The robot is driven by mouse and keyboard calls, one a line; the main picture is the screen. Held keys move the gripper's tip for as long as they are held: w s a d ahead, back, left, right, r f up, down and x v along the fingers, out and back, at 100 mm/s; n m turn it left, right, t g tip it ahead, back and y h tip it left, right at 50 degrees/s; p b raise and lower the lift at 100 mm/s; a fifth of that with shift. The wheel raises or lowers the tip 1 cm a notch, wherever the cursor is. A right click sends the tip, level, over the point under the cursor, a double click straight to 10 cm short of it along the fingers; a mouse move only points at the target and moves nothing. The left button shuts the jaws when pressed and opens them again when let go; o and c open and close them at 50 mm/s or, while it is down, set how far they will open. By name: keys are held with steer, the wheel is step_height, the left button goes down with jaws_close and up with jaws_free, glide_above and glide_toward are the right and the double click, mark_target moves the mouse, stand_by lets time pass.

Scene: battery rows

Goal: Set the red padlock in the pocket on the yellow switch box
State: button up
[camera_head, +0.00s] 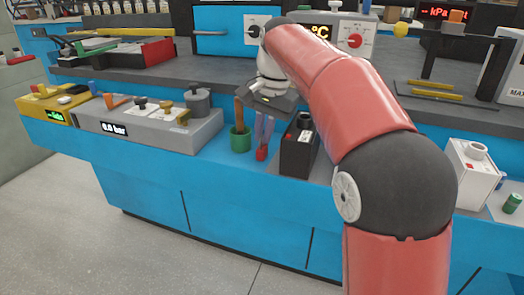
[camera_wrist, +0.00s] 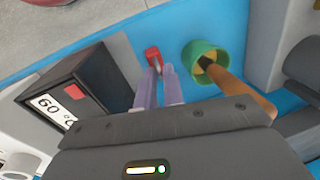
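The small red padlock (camera_head: 261,153) is by the front edge of the bench, at the lower end of my gripper's fingers. In the wrist view the padlock (camera_wrist: 153,56) shows just beyond the fingertips. My gripper (camera_head: 263,140) points down, with its two pale purple fingers (camera_wrist: 160,72) close together and a narrow gap between them. I cannot tell whether they touch or hold the padlock. A yellow box (camera_head: 35,105) with a green display, which looks like the switch box, sits at the far left of the bench. Its pocket is not clear at this size.
A green cup (camera_head: 240,142) with a brown handle in it stands close left of my fingers. A black box (camera_head: 297,153) stands close right; it also shows in the wrist view (camera_wrist: 90,90). A grey pressure panel (camera_head: 150,132) with knobs lies between the cup and the yellow box.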

jaws_close()
steer(key=shift+r, duration=0.15)
